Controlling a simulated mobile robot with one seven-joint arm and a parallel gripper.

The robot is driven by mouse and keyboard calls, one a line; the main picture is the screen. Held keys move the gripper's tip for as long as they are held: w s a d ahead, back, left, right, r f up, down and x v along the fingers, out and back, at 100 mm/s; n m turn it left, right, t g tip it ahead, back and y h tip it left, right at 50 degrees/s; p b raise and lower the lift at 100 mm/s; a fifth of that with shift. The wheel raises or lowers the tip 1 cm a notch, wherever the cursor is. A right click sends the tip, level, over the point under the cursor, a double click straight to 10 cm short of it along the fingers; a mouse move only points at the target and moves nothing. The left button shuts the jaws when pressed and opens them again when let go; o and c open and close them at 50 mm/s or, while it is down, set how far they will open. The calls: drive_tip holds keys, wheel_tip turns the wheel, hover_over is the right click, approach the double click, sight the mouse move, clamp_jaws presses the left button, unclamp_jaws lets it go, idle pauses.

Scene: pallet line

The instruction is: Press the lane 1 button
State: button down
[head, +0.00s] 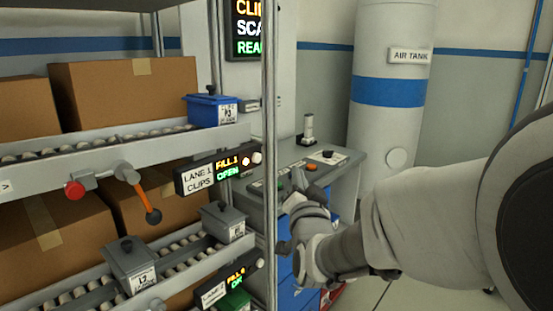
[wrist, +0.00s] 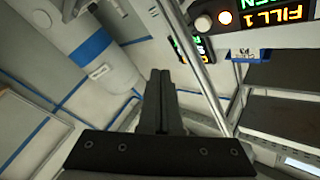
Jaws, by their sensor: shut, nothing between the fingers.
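The lane 1 panel (head: 197,178) is on the rack at centre left in the head view, labelled LANE 1 CLIPS and reading FILL 1 OPEN. At its right end are a lit orange-white lamp (head: 245,161) and a pale round button (head: 257,158). In the wrist view the lamp (wrist: 225,17) and button (wrist: 203,22) are at the top, right of the fingers. My gripper (head: 297,178) is right of the panel in the head view, beyond the upright post, apart from the button. In the wrist view my gripper (wrist: 160,73) is shut and empty.
A metal post (head: 269,120) stands between the button and my gripper in the head view. A bench (head: 340,165) with small controls is behind the gripper. Bins and cartons (head: 125,90) fill the rack. An air tank (head: 388,125) stands at the back.

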sight(257, 158)
drive_tip(key=w+a+p, duration=0.2)
drive_tip(key=w+a, duration=0.3)
drive_tip(key=a, duration=0.2)
drive_tip(key=shift+w, duration=0.2)
idle(2.0)
drive_tip(key=shift+w+a+b, duration=0.25)
drive_tip(key=shift+a+b, duration=0.05)
drive_tip(key=shift+b, duration=0.15)
drive_tip(key=shift+w+a, duration=0.3)
drive_tip(key=shift+a, duration=0.05)
idle(0.8)
drive_tip(key=shift+d+b, duration=0.1)
drive_tip(key=shift+b, duration=0.2)
drive_tip(key=shift+s+d+b, duration=0.5)
drive_tip(key=shift+s+d, duration=0.05)
drive_tip(key=shift+d, duration=0.1)
